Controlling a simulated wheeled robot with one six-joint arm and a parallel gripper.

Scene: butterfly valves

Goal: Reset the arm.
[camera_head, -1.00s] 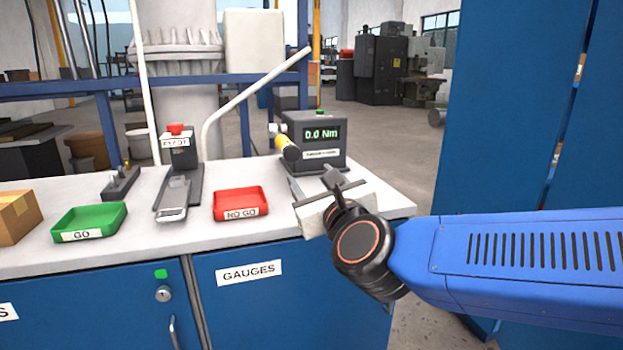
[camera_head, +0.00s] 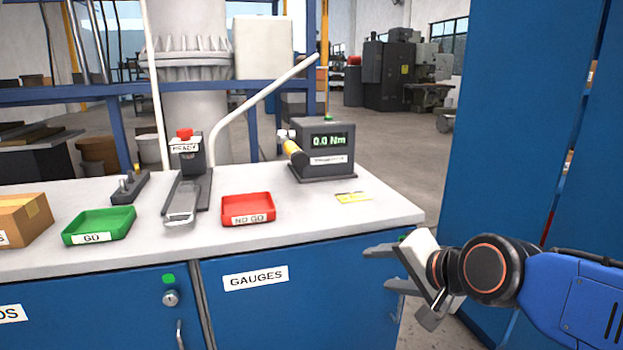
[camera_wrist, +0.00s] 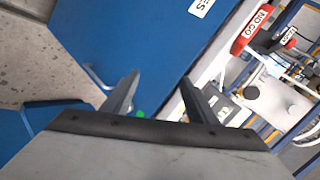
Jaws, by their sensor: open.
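My gripper (camera_head: 374,268) is at the lower right in the head view, in front of the blue cabinet's right end and below the bench top's edge. Its two fingers point left, spread apart, with nothing between them. In the wrist view the open fingers (camera_wrist: 153,97) show with the cabinet front and floor beyond them. My gripper touches nothing that I can see.
The white bench top (camera_head: 290,226) holds a green GO tray (camera_head: 98,225), a red NO GO tray (camera_head: 247,209), a READY device (camera_head: 187,170), a torque meter (camera_head: 325,150) reading 0.0 Nm and a cardboard box (camera_head: 22,222). A tall blue cabinet (camera_head: 520,120) stands at the right.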

